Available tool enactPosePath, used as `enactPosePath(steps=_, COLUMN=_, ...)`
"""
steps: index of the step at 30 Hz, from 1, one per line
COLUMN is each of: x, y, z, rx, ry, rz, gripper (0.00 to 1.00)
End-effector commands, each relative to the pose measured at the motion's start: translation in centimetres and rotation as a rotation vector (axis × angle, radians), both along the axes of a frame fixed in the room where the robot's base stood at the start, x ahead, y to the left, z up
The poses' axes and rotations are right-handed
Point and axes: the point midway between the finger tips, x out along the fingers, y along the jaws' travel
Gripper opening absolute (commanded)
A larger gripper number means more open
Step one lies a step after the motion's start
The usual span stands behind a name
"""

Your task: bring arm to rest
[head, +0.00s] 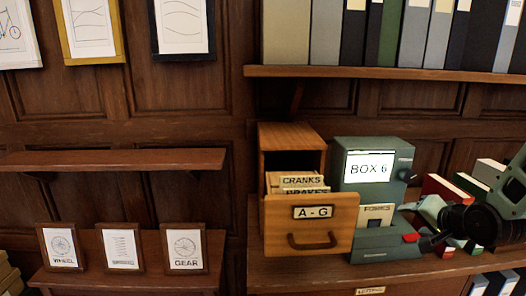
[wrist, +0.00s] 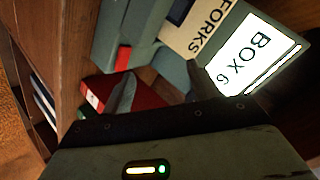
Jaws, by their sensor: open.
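In the wrist view the two dark fingertips (wrist: 160,78) stand apart. The card also shows in the wrist view (wrist: 196,32), close beyond the fingers. I cannot tell whether the gripper touches the drawer.
A wooden A-G drawer (head: 312,232) stands open left of BOX 6, holding CRANKS and BRAKES cards. Red and green binders (head: 443,190) lie behind my gripper. A shelf of binders (head: 390,73) runs above. Framed cards (head: 186,249) stand on the lower left ledge.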

Motion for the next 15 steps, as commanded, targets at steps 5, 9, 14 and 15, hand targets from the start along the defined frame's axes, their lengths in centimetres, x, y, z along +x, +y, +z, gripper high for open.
enactPosePath(steps=5, x=-5.1, y=2.1, z=-0.2, rx=-0.290, ry=0.275, rz=0.211, gripper=0.60)
enactPosePath(steps=9, x=-9.2, y=3.3, z=0.0, rx=-0.413, ry=0.444, rz=0.370, gripper=0.60)
enactPosePath(steps=14, x=-13.4, y=4.6, z=0.6, rx=-0.484, ry=0.583, rz=0.542, gripper=0.60)
enactPosePath(steps=15, x=-14.4, y=5.0, z=0.8, rx=-0.496, ry=0.611, rz=0.585, gripper=0.60)
